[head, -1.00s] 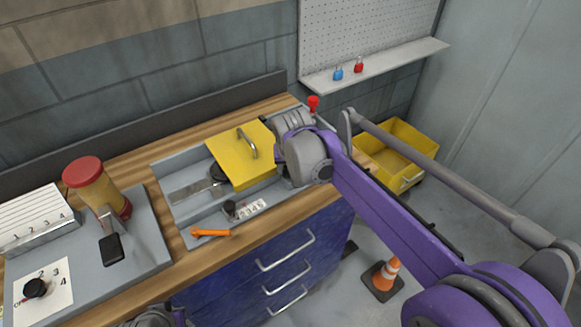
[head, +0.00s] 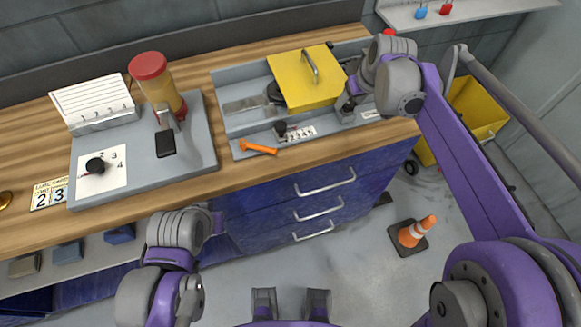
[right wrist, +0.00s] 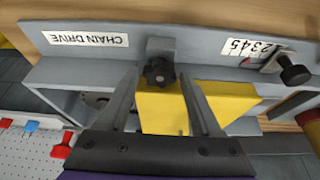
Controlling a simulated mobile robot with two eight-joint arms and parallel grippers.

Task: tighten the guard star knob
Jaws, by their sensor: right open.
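The yellow guard (head: 312,85) with its grey handle covers part of the grey machine tray on the bench in the head view. In the right wrist view the black star knob (right wrist: 159,72) sits on a grey bracket at the edge of the yellow guard (right wrist: 225,100). My right gripper (right wrist: 159,76) is open, with its fingers on either side of the knob and visible gaps at both sides.
An orange-handled tool (head: 259,148) lies at the tray's front edge. A black knob (head: 280,129) stands by a number scale. A red-capped canister (head: 158,85) is on the left plate. An orange cone (head: 416,232) and yellow bin (head: 478,112) are on the floor.

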